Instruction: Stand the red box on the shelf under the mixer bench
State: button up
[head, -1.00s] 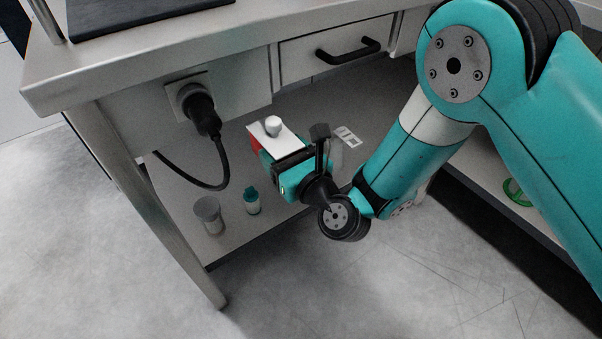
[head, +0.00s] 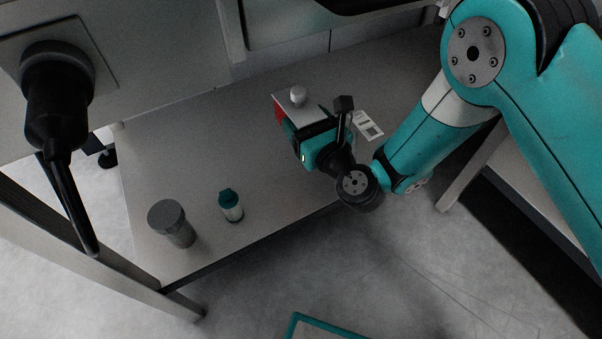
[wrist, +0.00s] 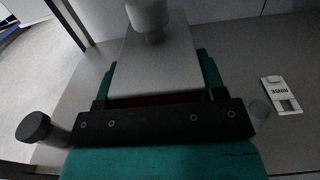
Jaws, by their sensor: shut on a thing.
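The red box (head: 280,113) shows a narrow red side below a pale flat top with a white knob (head: 297,96) on it. In the wrist view the pale top and knob (wrist: 148,14) hide most of the box, and only a dark red strip (wrist: 155,99) shows. My gripper (head: 294,126) is shut on the box, with a teal finger on each side in the wrist view. It holds the box, knob up, over the grey shelf (head: 270,170) under the bench (head: 225,35). I cannot tell whether the box's underside touches the shelf.
A grey lidded jar (head: 172,224) and a small teal-capped bottle (head: 231,205) stand near the shelf's front left. A label card marked RINSE (wrist: 281,95) lies right of the gripper. A black plug and cable (head: 58,115) hang at the upper left.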

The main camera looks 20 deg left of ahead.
notch_tip(320, 180, down, 19)
jog(key=b, duration=1.5)
jog(key=shift+r+b, duration=0.2)
jog(key=shift+b, duration=0.1)
jog(key=o, duration=1.2)
jog(key=shift+r, duration=0.1)
